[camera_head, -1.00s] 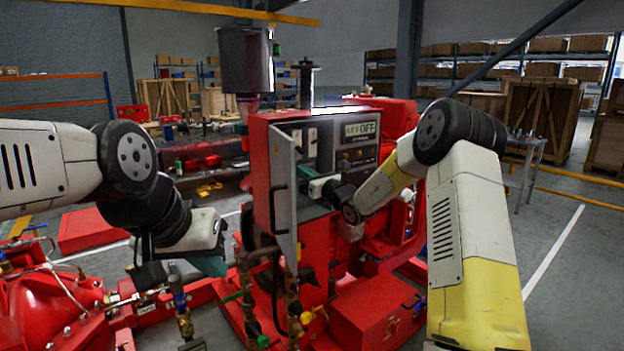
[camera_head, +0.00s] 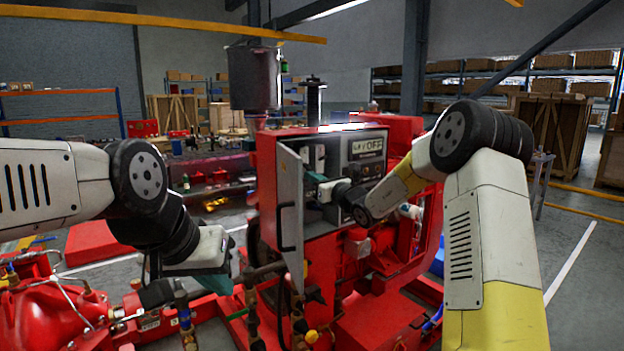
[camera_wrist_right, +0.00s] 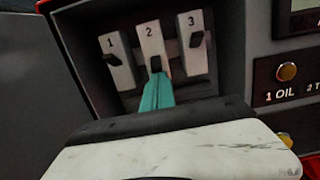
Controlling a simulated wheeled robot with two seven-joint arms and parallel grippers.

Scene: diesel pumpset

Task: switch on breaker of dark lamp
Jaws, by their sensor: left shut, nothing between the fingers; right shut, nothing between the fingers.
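The red control cabinet (camera_head: 265,190) stands with its grey door (camera_head: 289,215) swung open. Inside, the right wrist view shows three white breakers: breaker 1 (camera_wrist_right: 120,76), breaker 2 (camera_wrist_right: 151,38) and breaker 3 (camera_wrist_right: 189,22), each with a dark lever. Breaker 2's lever sits lower on its plate than the others. My right gripper (camera_head: 317,189) is shut and empty; its teal fingertips (camera_wrist_right: 157,80) are just below breaker 2's lever, contact unclear. An amber lamp (camera_wrist_right: 287,72) is labelled 1 OIL; lamp 2 is out of frame. My left gripper (camera_head: 229,290) is shut, low left of the cabinet.
A display (camera_head: 367,146) reading OFF is at the cabinet's upper right. The open door stands left of my right gripper. Red pump parts (camera_head: 45,310) and pipes lie low at the left. Shelves and crates (camera_head: 550,130) are far behind.

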